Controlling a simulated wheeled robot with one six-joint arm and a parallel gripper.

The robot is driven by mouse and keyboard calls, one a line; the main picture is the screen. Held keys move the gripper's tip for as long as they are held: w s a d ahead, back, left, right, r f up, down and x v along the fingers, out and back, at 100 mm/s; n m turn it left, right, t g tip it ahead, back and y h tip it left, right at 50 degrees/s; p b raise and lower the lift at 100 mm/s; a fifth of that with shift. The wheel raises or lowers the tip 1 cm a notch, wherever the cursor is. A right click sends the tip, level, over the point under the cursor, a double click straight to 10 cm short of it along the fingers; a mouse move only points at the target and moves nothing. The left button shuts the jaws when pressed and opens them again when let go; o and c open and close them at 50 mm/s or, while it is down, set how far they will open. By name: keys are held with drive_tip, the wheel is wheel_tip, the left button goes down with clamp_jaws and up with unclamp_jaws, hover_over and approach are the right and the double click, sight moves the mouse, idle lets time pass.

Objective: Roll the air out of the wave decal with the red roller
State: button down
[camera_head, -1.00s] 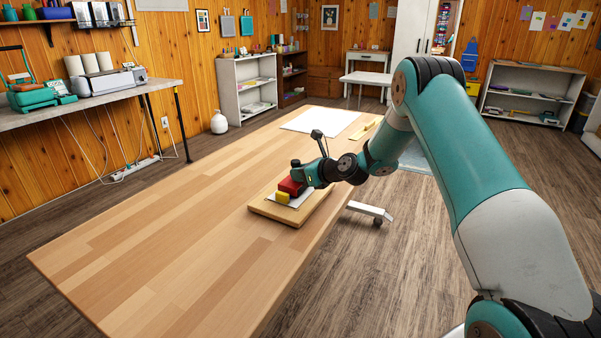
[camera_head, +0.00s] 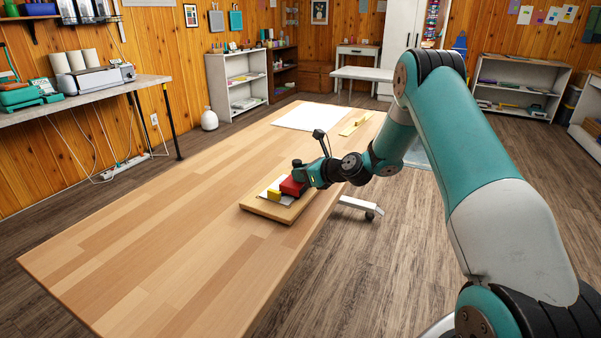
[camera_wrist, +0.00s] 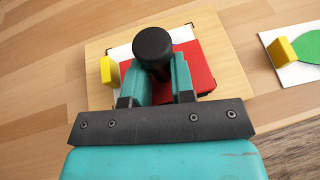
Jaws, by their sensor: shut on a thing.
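The red roller (camera_head: 291,186) is held in my gripper (camera_head: 303,177) low over a wooden board (camera_head: 270,212). In the wrist view, my gripper (camera_wrist: 158,75) is shut on the black upright handle (camera_wrist: 153,45) of the red roller (camera_wrist: 202,68). The wide red body covers much of a white sheet (camera_wrist: 122,52) on the wooden board (camera_wrist: 233,75). The wave decal is not visible; the roller and gripper hide most of the sheet. I cannot tell whether the roller presses on it. A yellow block (camera_wrist: 106,70) is at the sheet's left edge, also in the head view (camera_head: 274,195).
In the wrist view, a white card (camera_wrist: 270,42) with a green shape and a yellow block (camera_wrist: 280,52) lies right of the board. A large white sheet (camera_head: 306,116) lies at the table's far end. The near tabletop (camera_head: 150,240) is clear.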

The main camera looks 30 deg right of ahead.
drive_tip(key=shift+w+a+p, duration=0.3)
drive_tip(key=shift+w+a, duration=0.3)
drive_tip(key=shift+w, duration=0.35)
drive_tip(key=shift+w+a+p, duration=0.3)
drive_tip(key=shift+w+a, duration=0.3)
drive_tip(key=shift+w, duration=0.4)
drive_tip(key=shift+w+a+p, duration=0.3)
drive_tip(key=shift+w+a, duration=0.3)
drive_tip(key=shift+w, duration=0.35)
drive_tip(key=shift+s, duration=0.1)
drive_tip(key=shift+s+d+p, duration=0.2)
drive_tip(key=shift+s+d, duration=0.4)
drive_tip(key=shift+s, duration=0.35)
drive_tip(key=shift+s+d+p, duration=0.25)
drive_tip(key=shift+s+d, duration=0.4)
drive_tip(key=shift+s, duration=0.3)
drive_tip(key=shift+s+d+p, duration=0.2)
drive_tip(key=shift+s+d, duration=0.4)
drive_tip(key=shift+s, duration=0.35)
drive_tip(key=shift+w+a, duration=0.1)
drive_tip(key=shift+w, duration=0.05)
drive_tip(key=shift+w+a+p, duration=0.15)
drive_tip(key=shift+w+a, duration=0.45)
drive_tip(key=shift+w, duration=0.35)
drive_tip(key=shift+w+a+p, duration=0.1)
drive_tip(key=shift+w+a, duration=0.45)
drive_tip(key=shift+w, duration=0.35)
drive_tip(key=shift+w+a+p, duration=0.15)
drive_tip(key=shift+w+a, duration=0.45)
drive_tip(key=shift+w, duration=0.35)
